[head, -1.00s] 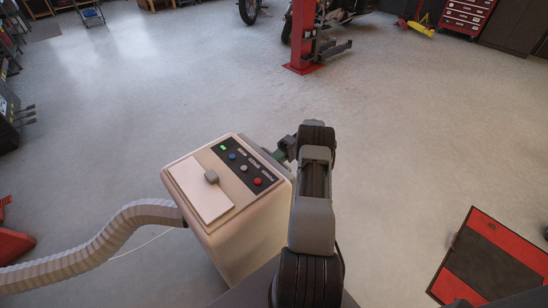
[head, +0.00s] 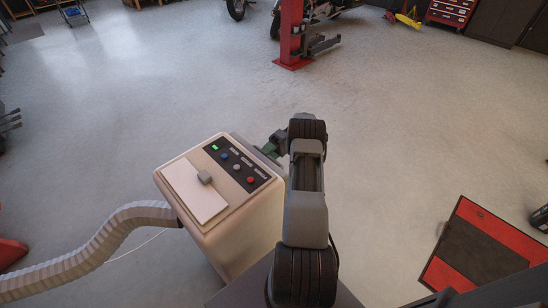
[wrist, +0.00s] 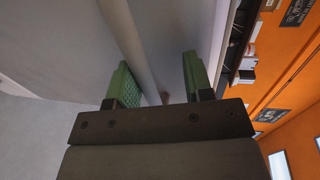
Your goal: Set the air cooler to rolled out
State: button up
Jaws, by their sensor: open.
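The air cooler (head: 235,235) is a beige box at the middle left of the head view. I cannot tell whether the fingers touch the bar.
A ribbed grey hose (head: 95,248) runs from the cooler to the left. A red and black floor piece (head: 485,252) lies at right. A red lift post (head: 291,35), motorcycles and a red tool cabinet (head: 450,12) stand at the back. The middle floor is clear.

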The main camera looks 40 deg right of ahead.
aim_at(277, 172)
jog(key=o, duration=0.7)
jog(key=r, duration=0.1)
jog(key=s+r, duration=0.1)
jog(key=r, duration=0.3)
jog(key=shift+s+a+p, duration=0.4)
jog(key=shift+o, duration=0.2)
jog(key=s+r, duration=0.1)
jog(key=s+a+r, duration=0.1)
jog(key=r, duration=0.1)
jog(key=shift+a, duration=0.15)
jog(key=s, duration=0.2)
jog(key=s+a+r, duration=0.2)
jog(key=s, duration=0.1)
jog(key=shift+s+a+r+p, duration=0.1)
jog(key=shift+s+r+p, duration=0.1)
jog(key=shift+s+p, duration=0.15)
jog(key=s, duration=0.1)
jog(key=s+a+r, duration=0.1)
jog(key=shift+s+a+r, duration=0.15)
jog(key=shift+s, duration=0.2)
jog(key=c, duration=0.7)
jog(key=shift+s+a, duration=0.25)
jog(key=shift+a, duration=0.05)
jog(key=shift+c, duration=0.2)
